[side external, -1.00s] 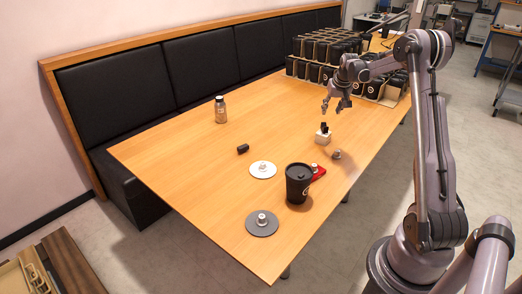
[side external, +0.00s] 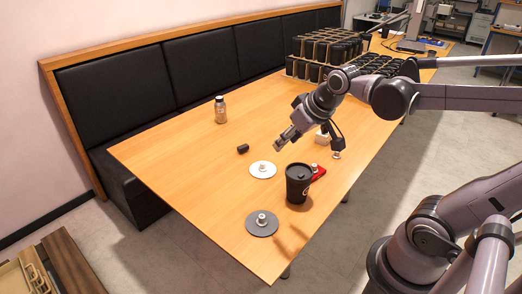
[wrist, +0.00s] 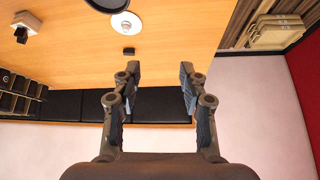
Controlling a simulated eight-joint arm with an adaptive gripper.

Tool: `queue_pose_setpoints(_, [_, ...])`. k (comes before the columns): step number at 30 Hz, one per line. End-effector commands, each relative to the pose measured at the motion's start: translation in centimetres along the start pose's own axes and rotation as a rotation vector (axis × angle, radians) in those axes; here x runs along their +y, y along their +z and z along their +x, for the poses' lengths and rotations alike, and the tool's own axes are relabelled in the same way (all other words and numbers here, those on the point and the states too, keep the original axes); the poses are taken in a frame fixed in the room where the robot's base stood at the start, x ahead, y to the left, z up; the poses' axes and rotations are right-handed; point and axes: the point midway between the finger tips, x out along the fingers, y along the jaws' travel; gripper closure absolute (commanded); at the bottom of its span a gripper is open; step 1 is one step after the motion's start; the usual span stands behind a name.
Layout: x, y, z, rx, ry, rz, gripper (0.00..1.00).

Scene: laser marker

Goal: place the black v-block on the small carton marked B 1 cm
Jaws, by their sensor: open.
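The small white carton (side external: 321,138) stands on the table, partly behind my gripper in the side view; no marking is readable. In the wrist view the carton (wrist: 28,19) is at the upper left, with a small black piece (wrist: 20,35) that appears to rest on it. A separate small black block (side external: 243,149) lies on the bare table to the left; it also shows in the wrist view (wrist: 128,51). I cannot tell which black piece is the v-block. My gripper (side external: 309,149) is open and empty above the table, its fingers apart in the wrist view (wrist: 159,76).
A black lidded cup (side external: 299,185) and a red item (side external: 318,171) stand near my gripper. A white disc (side external: 262,169) and a grey disc (side external: 262,223) carry small metal pieces. A bottle (side external: 221,110) stands farther back, with stacked black goods (side external: 325,50) at the far end.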

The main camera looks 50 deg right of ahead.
Motion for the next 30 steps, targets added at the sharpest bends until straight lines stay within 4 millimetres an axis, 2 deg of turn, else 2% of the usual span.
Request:
queue_pose_setpoints(1, [-1.3,1.6,-0.3,0.008,-0.020,-0.030,0.57])
queue_pose_setpoints(3, [-2.5,3.2,-0.6,0.020,-0.041,-0.060,0.57])
queue_pose_setpoints(9, [-4.5,6.2,-0.9,0.039,-0.080,-0.113,0.57])
queue_pose_setpoints(13, [-4.8,6.8,-0.9,0.044,-0.087,-0.122,0.57])
queue_pose_setpoints(30, [-4.8,6.7,-0.9,0.043,-0.086,-0.121,0.57])
